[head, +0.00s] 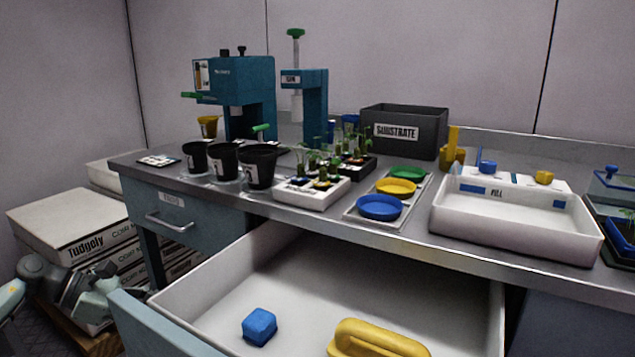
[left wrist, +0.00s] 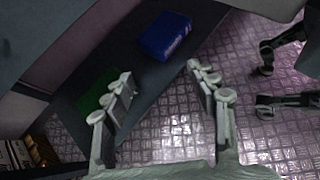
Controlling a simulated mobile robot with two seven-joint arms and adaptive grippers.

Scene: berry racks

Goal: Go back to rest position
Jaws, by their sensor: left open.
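My left gripper (left wrist: 160,76) is open and empty in the left wrist view, with its two fingers apart. Below and beyond it are the patterned metal floor and a dark surface. In the head view my left arm (head: 88,300) is low at the left, beside the stacked boxes and the open drawer; its fingers are hard to make out there. My right gripper cannot be identified in either view.
The open drawer (head: 225,292) holds a blue block (head: 259,327) and a yellow handled piece (head: 375,340). The bench (head: 330,211) above carries black pots, seedlings, coloured dishes and a white tray (head: 512,232). Stacked boxes (head: 70,222) stand at left. A blue box (left wrist: 165,36) lies below.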

